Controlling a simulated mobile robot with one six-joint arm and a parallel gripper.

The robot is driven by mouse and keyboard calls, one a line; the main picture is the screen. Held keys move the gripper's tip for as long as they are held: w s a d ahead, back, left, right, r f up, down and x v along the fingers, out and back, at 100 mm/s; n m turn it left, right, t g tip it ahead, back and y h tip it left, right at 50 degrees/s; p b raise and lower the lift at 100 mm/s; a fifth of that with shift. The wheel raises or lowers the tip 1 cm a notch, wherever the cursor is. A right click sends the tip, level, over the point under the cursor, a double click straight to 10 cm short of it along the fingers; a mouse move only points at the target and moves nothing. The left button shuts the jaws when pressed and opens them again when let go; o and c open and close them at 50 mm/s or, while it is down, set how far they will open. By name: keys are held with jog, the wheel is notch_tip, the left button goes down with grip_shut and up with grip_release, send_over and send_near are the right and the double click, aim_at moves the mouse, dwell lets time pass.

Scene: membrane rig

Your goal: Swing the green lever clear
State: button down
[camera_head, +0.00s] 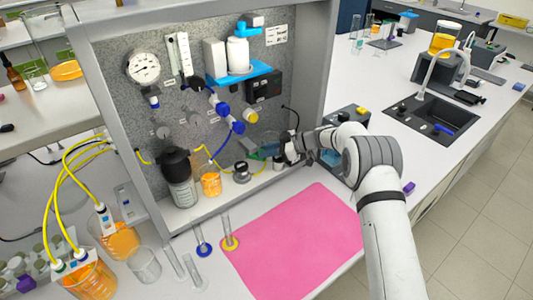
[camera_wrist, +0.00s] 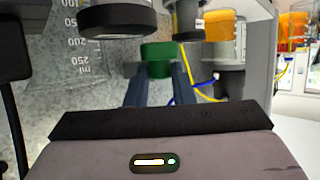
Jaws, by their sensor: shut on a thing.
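The green lever (camera_wrist: 158,52) shows in the wrist view as a dark green block between the fingertips of my gripper (camera_wrist: 160,72). The two dark fingers reach up to it from either side, and my gripper is shut on it. In the head view my gripper (camera_head: 272,151) is at the lower right of the grey speckled panel (camera_head: 190,100), inside its frame. A small green patch shows just left of the fingers there, but the lever's shape and angle are largely hidden by the gripper and too small to tell.
A dark-capped bottle (camera_head: 178,180) and a beaker of orange liquid (camera_head: 210,184) stand left of my gripper. The frame's right post (camera_head: 318,75) rises close beside my wrist. A blue hose hangs on the panel.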

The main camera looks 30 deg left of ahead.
jog(key=shift+w+n+g, duration=0.2)
jog(key=shift+n+g, duration=0.2)
jog(key=c, duration=1.3)
grip_release()
jog(key=shift+o, duration=0.2)
jog(key=b+v, duration=0.3)
jog(key=v, duration=0.4)
jog(key=shift+w+d+r, duration=0.2)
jog(key=shift+r, duration=0.05)
